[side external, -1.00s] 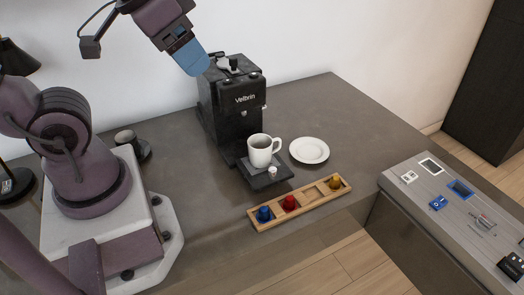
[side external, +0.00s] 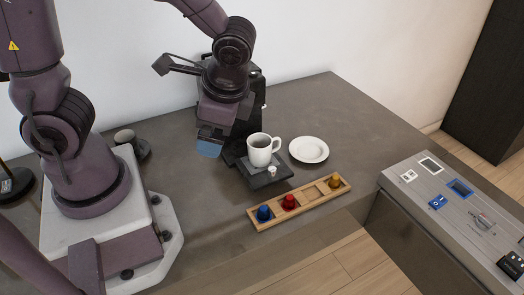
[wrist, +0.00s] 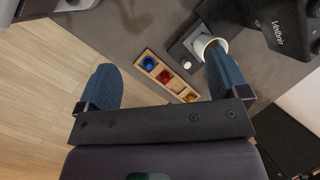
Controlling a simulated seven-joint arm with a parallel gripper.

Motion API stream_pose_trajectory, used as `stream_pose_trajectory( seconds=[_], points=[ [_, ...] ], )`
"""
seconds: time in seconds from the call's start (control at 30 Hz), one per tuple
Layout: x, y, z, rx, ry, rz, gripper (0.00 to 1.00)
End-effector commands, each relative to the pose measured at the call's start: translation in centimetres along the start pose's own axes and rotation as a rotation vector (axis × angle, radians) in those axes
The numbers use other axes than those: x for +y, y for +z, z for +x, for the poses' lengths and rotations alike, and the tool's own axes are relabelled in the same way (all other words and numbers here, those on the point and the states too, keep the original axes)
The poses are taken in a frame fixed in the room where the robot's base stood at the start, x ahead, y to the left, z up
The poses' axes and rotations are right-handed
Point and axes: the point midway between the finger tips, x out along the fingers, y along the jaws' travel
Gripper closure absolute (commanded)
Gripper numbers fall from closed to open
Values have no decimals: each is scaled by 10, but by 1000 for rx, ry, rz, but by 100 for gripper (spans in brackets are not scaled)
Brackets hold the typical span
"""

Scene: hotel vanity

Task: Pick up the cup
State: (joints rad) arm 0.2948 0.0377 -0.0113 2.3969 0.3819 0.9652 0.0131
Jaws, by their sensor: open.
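The white cup (side external: 262,150) stands upright on the drip tray of the black coffee machine in the side view, its handle to the right. In the wrist view the cup (wrist: 207,44) shows at the upper right, partly behind one finger. My gripper (side external: 209,149) is low beside the machine, just left of the cup and apart from it in the side view. In the wrist view my gripper (wrist: 163,85) has its two blue fingers wide apart with nothing between them in its grasp.
The coffee machine (side external: 258,92) stands close behind the cup and gripper. A white saucer (side external: 309,150) lies right of the cup. A wooden holder (side external: 262,224) with blue, red and gold capsules lies in front. A dark cup (side external: 125,137) stands at the left.

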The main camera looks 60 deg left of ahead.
Motion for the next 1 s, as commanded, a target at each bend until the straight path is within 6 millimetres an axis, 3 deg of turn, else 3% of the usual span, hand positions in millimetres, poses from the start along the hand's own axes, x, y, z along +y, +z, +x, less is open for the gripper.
stream_pose_trajectory(
  seconds=[0.3,0.5,0.7,1.0],
  points=[
    [-4,-35,76,-406,-328,617,7],
    [-12,-70,110,-561,-564,988,7],
    [-27,-101,104,-569,-735,1127,7],
    [-50,-104,115,-581,-764,1149,7]
  ],
)
